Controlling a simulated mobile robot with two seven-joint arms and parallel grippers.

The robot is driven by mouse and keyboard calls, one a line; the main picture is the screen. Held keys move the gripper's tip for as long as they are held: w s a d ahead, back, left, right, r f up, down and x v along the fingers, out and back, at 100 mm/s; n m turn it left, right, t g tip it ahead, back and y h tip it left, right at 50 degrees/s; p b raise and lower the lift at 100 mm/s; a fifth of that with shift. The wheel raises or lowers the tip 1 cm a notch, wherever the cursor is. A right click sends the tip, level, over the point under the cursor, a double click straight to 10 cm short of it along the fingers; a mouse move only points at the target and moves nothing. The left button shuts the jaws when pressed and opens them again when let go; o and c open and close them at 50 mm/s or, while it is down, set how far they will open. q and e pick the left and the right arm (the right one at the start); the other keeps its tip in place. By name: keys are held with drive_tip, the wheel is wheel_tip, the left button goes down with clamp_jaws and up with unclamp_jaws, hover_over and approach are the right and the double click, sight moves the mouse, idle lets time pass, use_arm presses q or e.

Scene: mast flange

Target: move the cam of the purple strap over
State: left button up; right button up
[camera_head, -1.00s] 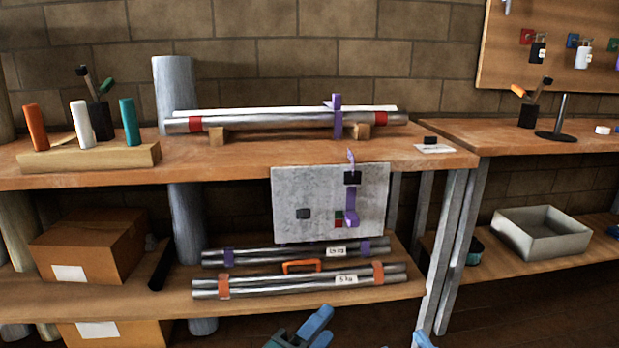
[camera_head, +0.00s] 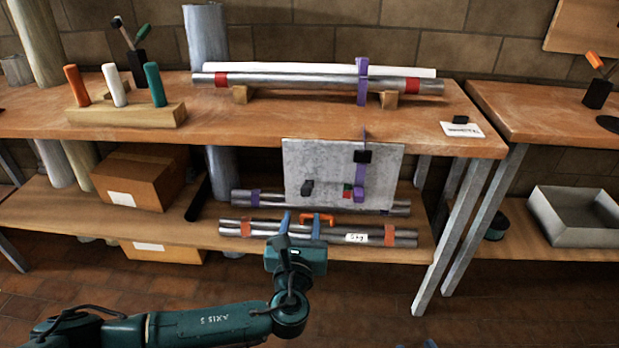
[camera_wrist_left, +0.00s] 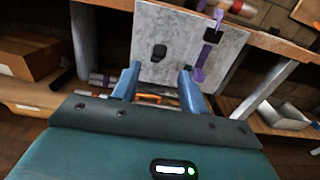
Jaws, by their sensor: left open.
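The purple strap (camera_head: 364,84) goes around the metal pole on the bench top and also shows hanging in front of a grey plate (camera_head: 325,165) below the bench edge. A black block (camera_head: 362,156) sits on its hanging part, and a small red and green piece (camera_head: 348,191) sits by its lower end. I cannot tell which part is the cam. The strap also shows in the left wrist view (camera_wrist_left: 203,62). My left gripper (camera_head: 301,222) is open and empty, in front of and below the plate, left of the strap.
A second black block (camera_head: 307,188) is on the plate's left. The metal pole (camera_head: 285,82) rests on wooden blocks. Strapped poles with an orange handle (camera_head: 318,217) lie on the lower shelf behind my gripper. A table leg (camera_head: 470,230) stands to the right.

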sight(307, 185)
use_arm(q)
drive_tip(key=w+b, duration=0.2)
drive_tip(key=w, duration=1)
drive_tip(key=shift+w, duration=0.25)
clamp_jaws()
